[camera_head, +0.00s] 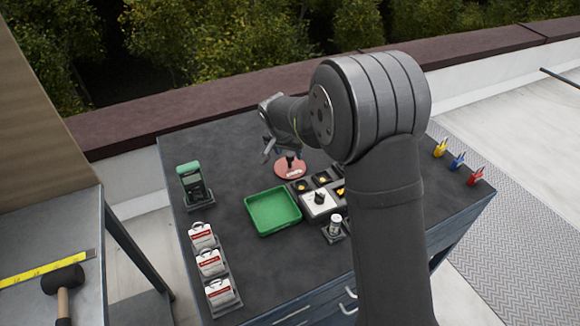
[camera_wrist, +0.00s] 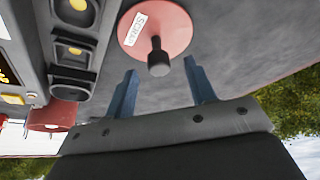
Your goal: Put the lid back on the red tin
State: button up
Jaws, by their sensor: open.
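The red round lid (camera_head: 291,168) has a dark upright knob and a white label; it lies flat on the dark bench top. In the wrist view the lid (camera_wrist: 165,28) shows its label reading "SCRAP", with the knob pointing towards the camera. My gripper (camera_head: 270,148) is open and empty near the lid. In the wrist view its two blue-grey fingers (camera_wrist: 160,72) stand apart, with the knob just ahead of the gap. A red cylindrical thing (camera_wrist: 50,116), perhaps the red tin, shows at the left of the wrist view; my arm may hide it in the head view.
A green tray (camera_head: 273,211) and dark holders with yellow parts (camera_head: 321,179) are near the lid. A green device (camera_head: 193,182) stands at left, above white packs (camera_head: 211,263). Coloured small items (camera_head: 457,161) line the right edge. The bench top (camera_head: 240,160) left of the lid is clear.

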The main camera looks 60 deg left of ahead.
aim_at(290, 154)
jog(key=x, duration=0.5)
grip_shut()
jog(key=shift+r, duration=0.15)
